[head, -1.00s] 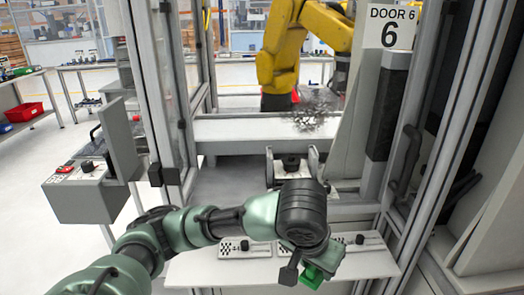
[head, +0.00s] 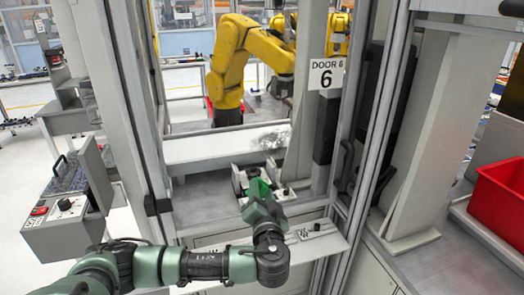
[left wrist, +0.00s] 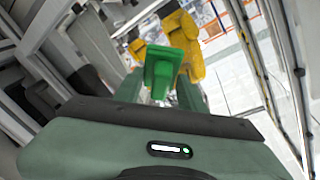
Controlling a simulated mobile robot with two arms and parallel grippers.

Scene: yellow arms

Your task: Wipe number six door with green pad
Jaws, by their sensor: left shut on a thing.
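Door 6 has a clear panel in a grey metal frame, with a white "DOOR 6" sign (head: 327,74) at its upper right. A grey speckled smudge (head: 270,138) shows on the panel, left of and below the sign. My left gripper (head: 262,194) is shut on the green pad (head: 260,186) and holds it up in front of the lower panel, below the smudge. I cannot tell whether the pad touches the panel. In the left wrist view the pad (left wrist: 162,70) stands between the fingers. My right gripper is out of view.
A grey control box (head: 65,210) sticks out at the left. A narrow grey shelf (head: 322,243) runs below the door. A black handle (head: 345,160) is at the door's right side. A red bin (head: 497,190) stands at the right. A yellow robot arm (head: 240,60) is behind the panel.

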